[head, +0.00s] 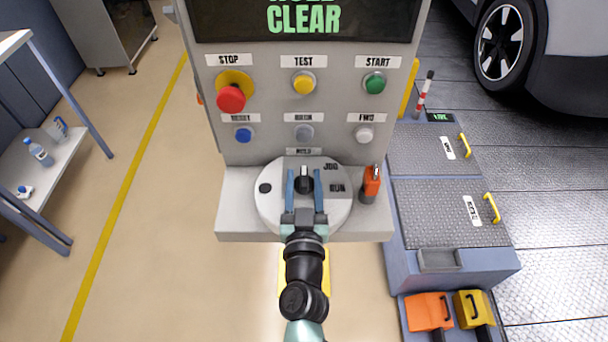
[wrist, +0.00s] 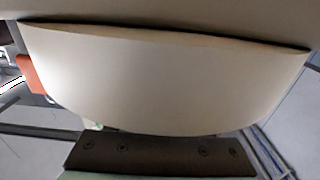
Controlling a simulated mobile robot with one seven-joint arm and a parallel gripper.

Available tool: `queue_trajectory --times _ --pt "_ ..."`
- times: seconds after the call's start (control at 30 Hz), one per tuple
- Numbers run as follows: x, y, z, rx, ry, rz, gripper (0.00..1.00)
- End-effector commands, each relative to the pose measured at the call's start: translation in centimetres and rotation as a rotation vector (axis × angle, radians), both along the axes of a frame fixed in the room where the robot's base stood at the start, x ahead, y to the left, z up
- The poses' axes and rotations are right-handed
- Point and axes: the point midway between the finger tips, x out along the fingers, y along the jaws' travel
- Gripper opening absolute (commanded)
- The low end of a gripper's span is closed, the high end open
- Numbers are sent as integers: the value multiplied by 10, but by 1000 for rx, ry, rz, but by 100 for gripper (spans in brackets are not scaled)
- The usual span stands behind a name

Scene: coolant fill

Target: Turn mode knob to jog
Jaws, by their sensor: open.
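The mode knob (head: 304,178) is a dark knob on a round pale dial plate (head: 272,212) on the ledge of the grey control panel. The plate carries the labels JOG (head: 330,167) at upper right and RUN (head: 337,188) at right. The knob's light pointer mark appears to face up, away from me. My gripper (head: 304,185) is open, with one blue finger on each side of the knob; I cannot tell whether they touch it. The wrist view shows a pale rounded surface and a dark bar, with no knob visible.
An orange-red item (head: 371,183) stands just right of the dial. Above are the red stop button (head: 231,98), the yellow test button (head: 304,82), the green start button (head: 375,83) and smaller buttons. A screen (head: 303,18) reads CLEAR. A grey shelf (head: 40,165) stands left.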

Motion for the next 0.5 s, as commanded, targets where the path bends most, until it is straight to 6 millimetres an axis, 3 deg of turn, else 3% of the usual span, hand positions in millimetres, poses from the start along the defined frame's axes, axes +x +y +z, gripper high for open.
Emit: queue_trajectory --times 0.4,0.5 --pt "8 0 0 -1 0 0 49" --pt "8 0 0 -1 0 0 33"
